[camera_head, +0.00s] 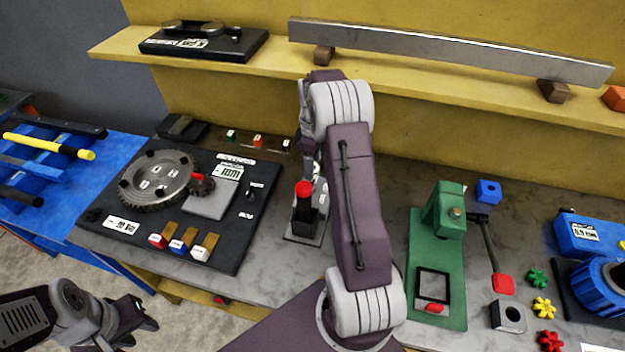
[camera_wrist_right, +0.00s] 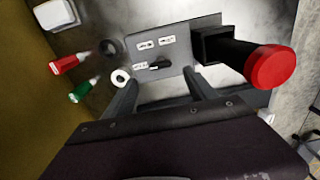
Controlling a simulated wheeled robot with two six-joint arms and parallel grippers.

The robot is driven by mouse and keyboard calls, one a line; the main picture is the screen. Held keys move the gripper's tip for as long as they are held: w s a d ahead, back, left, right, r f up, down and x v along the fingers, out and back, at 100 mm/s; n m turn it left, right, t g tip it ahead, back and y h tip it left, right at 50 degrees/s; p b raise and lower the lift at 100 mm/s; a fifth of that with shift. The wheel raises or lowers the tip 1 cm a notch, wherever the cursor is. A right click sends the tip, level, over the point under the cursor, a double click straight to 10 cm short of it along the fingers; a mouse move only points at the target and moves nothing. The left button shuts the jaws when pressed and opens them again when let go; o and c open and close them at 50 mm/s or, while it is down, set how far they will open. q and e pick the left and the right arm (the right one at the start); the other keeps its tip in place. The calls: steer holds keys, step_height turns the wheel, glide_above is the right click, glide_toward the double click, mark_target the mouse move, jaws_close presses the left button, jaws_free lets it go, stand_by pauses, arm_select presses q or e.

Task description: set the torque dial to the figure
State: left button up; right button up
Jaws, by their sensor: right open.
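A small black pointer knob (camera_wrist_right: 160,63), which looks like the torque dial, sits on a grey plate (camera_wrist_right: 175,30) with several white labels. The label figures are too small to read. My right gripper (camera_wrist_right: 160,77) is open, its fingers apart on either side of the knob in the picture; I cannot tell if they touch it. Beside the plate stands a black post with a red cap (camera_wrist_right: 270,66), also in the head view (camera_head: 304,190). My left gripper (camera_head: 143,318) is low at the left, away from the bench things.
A black panel (camera_head: 215,255) with a toothed wheel (camera_head: 155,180) and coloured blocks lies left of my right arm. A green press (camera_head: 447,213) stands to its right. A shelf (camera_head: 270,67) with a long metal bar (camera_head: 440,50) runs behind. Red (camera_wrist_right: 64,64) and green (camera_wrist_right: 78,95) handles lie near the plate.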

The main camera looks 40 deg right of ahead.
steer(key=f, duration=0.4)
steer(key=f+p, duration=0.1)
steer(key=f, duration=0.2)
steer(key=shift+w+f+p, duration=0.2)
steer(key=shift+f+p, duration=0.1)
steer(key=shift+f, duration=0.1)
steer(key=shift+a+f, duration=0.1)
steer(key=shift+f, duration=0.3)
steer(key=shift+a, duration=0.1)
steer(key=c, duration=1.4)
